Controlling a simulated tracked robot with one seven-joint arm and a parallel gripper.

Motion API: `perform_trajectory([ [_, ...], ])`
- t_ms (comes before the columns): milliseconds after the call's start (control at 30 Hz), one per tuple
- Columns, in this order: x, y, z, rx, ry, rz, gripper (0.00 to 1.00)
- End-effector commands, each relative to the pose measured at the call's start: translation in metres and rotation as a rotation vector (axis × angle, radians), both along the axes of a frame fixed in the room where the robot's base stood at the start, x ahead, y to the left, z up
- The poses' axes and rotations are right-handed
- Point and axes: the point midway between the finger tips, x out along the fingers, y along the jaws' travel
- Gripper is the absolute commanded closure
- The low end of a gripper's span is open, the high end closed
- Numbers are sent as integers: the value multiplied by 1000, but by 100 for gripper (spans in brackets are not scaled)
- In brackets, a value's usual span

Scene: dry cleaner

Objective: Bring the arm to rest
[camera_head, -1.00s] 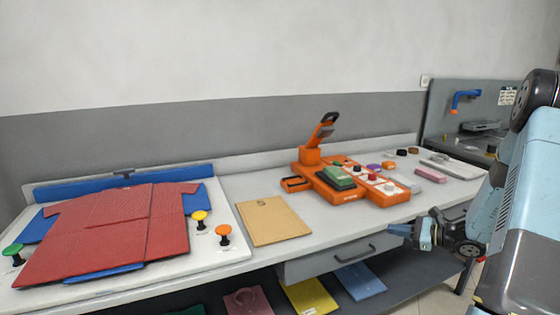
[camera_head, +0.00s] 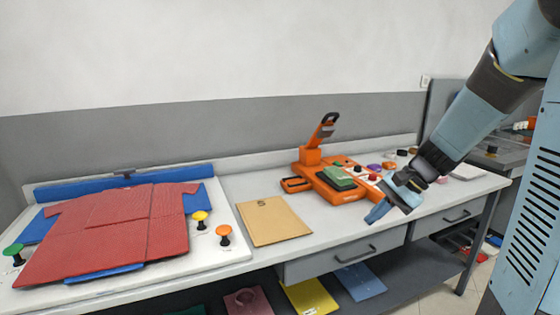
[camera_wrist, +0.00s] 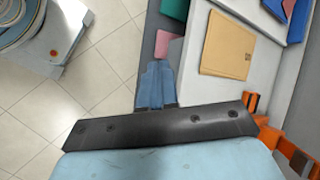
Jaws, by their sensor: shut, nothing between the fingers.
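My gripper (camera_head: 378,213) is at the right in the head view, in front of the table's front edge and the right end of the orange machine (camera_head: 345,192). Its blue fingers are together and hold nothing. They also show in the wrist view (camera_wrist: 155,86), pointing up the picture, with floor tiles on the left and the table on the right. My arm reaches down to it from the upper right.
A red shirt (camera_head: 110,232) lies on the white board at left, beside several coloured knobs. A brown envelope (camera_head: 270,222) lies mid-table. Below are a drawer (camera_head: 345,258) and a shelf with folded cloths (camera_head: 310,297). Tiled floor (camera_wrist: 80,110) is clear.

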Motion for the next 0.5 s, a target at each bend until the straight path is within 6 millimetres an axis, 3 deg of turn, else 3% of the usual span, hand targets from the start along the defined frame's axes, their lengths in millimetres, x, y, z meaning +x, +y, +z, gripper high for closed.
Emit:
perform_trajectory([
  [200, -41, 11, 26, -185, -109, 144, 100],
  [500, -92, 11, 56, -429, -274, 310, 100],
])
